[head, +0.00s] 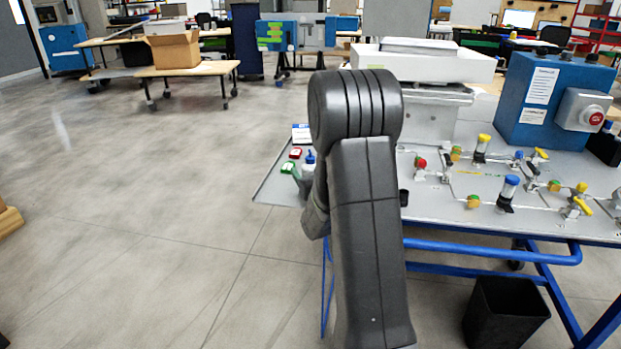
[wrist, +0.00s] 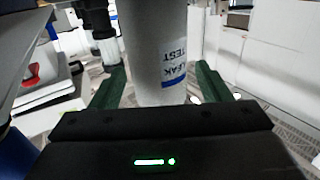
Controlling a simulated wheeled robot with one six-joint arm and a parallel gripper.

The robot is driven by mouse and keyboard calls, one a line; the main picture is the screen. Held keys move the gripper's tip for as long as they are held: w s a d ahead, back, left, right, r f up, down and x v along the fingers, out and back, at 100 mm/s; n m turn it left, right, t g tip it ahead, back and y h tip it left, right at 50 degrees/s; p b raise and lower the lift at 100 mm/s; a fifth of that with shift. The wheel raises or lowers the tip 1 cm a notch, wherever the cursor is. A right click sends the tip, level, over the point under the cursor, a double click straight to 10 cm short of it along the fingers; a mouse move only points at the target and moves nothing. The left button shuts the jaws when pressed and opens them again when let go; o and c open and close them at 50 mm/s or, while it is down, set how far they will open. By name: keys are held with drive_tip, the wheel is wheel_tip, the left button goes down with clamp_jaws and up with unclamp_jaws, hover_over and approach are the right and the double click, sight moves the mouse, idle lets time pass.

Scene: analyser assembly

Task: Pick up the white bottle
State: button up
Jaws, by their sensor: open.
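My gripper (wrist: 160,78) is open, with one green finger on each side of the bottle's lower visible part. I cannot tell whether either finger touches it. The bottle's upper end is out of frame and its near end is hidden behind the gripper body. In the head view, a pale bottle with a blue cap (head: 308,170) stands at the table's left end beside my arm, which partly covers it.
A dark-topped clear container (wrist: 104,45) is just left of the bottle in the wrist view. The table (head: 279,184) carries small red and green items (head: 294,154), a board of valves and tubes, and a blue box (head: 549,98). Open floor lies to the left.

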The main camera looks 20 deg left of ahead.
drive_tip(key=c, duration=1.3)
